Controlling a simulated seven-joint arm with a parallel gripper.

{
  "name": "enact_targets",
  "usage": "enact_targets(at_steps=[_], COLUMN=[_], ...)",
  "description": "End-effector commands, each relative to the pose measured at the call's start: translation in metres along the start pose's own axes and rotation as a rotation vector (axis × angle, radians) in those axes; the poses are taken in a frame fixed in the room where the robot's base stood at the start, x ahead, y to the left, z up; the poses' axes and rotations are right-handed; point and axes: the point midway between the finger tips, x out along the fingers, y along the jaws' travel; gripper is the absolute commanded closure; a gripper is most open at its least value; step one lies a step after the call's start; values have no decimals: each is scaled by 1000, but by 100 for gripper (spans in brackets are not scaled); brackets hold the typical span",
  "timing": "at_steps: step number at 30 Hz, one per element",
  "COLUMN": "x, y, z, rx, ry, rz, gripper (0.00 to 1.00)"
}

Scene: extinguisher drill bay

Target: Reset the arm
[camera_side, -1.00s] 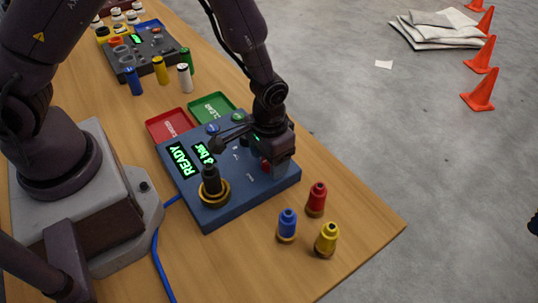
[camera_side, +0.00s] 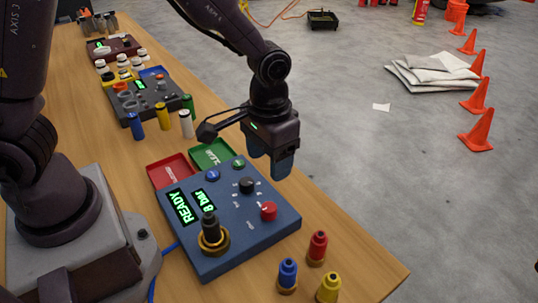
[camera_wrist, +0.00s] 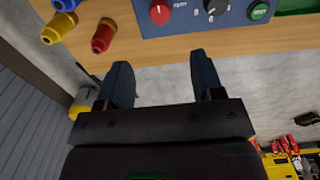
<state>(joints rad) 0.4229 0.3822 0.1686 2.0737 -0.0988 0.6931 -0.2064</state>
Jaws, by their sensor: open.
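My gripper (camera_side: 284,165) hangs in the air above the table's right edge, beyond the blue control panel (camera_side: 262,237). In the wrist view my gripper (camera_wrist: 163,78) has its two fingers apart with nothing between them. The panel's displays read READY and 8 bar. A red knob (camera_side: 268,211) and a black knob (camera_side: 246,185) sit on the panel, and both also show in the wrist view. A black post in a brass ring (camera_side: 212,235) stands at the panel's near left corner. My gripper touches nothing.
Red (camera_side: 317,247), blue (camera_side: 287,275) and yellow (camera_side: 328,288) cylinders stand near the table's front edge. Red (camera_side: 172,171) and green (camera_side: 212,153) trays lie behind the panel. A grey panel (camera_side: 150,100) stands farther back. Orange cones (camera_side: 477,133) are on the floor.

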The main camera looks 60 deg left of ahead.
Motion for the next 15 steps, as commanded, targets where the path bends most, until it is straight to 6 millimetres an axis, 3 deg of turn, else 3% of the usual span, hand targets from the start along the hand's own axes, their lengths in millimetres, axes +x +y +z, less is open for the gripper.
enact_targets(at_steps=[8, 11, 15], x=[0, 2, -29], y=[0, -4, -14], z=[1, 18, 38], rx=[11, 63, 109], ry=[-4, -58, -38], rz=[-1, -16, 9], gripper=[39, 39, 39])
